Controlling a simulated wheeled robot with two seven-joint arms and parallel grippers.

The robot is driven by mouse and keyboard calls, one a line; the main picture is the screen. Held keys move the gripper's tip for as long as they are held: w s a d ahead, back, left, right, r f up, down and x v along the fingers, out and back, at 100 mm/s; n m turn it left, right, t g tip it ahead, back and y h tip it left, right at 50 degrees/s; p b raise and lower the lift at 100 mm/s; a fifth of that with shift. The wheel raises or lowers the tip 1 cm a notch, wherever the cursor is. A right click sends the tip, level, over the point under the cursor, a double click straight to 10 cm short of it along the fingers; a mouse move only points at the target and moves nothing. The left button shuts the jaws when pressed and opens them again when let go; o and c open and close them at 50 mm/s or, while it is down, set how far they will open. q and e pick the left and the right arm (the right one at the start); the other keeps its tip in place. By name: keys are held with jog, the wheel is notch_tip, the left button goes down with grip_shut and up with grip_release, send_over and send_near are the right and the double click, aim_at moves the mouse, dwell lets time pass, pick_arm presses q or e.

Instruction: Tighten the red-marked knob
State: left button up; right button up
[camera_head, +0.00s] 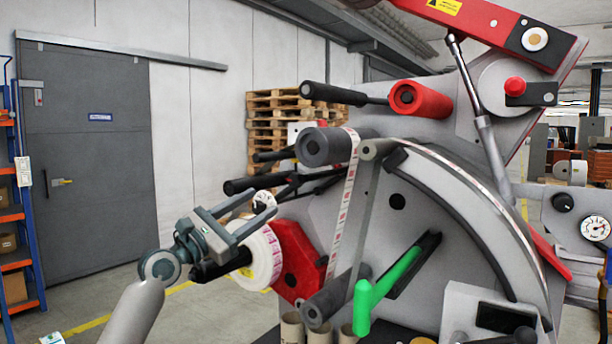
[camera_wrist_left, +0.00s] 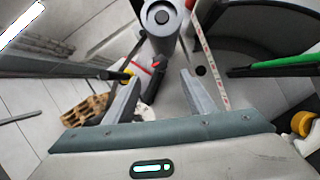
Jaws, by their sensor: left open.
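In the left wrist view, a dark part with a small red mark (camera_wrist_left: 157,68) shows between and beyond my fingers. It may be the red-marked knob, but I cannot tell its shape. In the head view I cannot pick it out for sure among the dark rods by my gripper. My left gripper (camera_head: 266,202) is open, at the left side of the machine, above and in front of the white label roll (camera_head: 262,257). Its fingers also show spread in the left wrist view (camera_wrist_left: 158,82), with nothing clearly held. My right gripper is not in view.
The grey label rewinder (camera_head: 440,225) fills the right. A grey roller (camera_head: 327,147), a red roller (camera_head: 420,98) and a green handle (camera_head: 385,288) stick out from it. A red cap (camera_head: 515,86) sits high right. Open floor lies at left, before the grey door (camera_head: 90,150).

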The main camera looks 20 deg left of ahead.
pick_arm(q)
jog(key=p, duration=0.5)
send_near(306, 176)
jog(key=x, duration=0.8)
jog(key=shift+w+r, duration=0.1)
jog(key=shift+r, duration=0.35)
jog(key=shift+x, duration=0.85)
jog(key=shift+f, duration=0.1)
jog(key=c, duration=1)
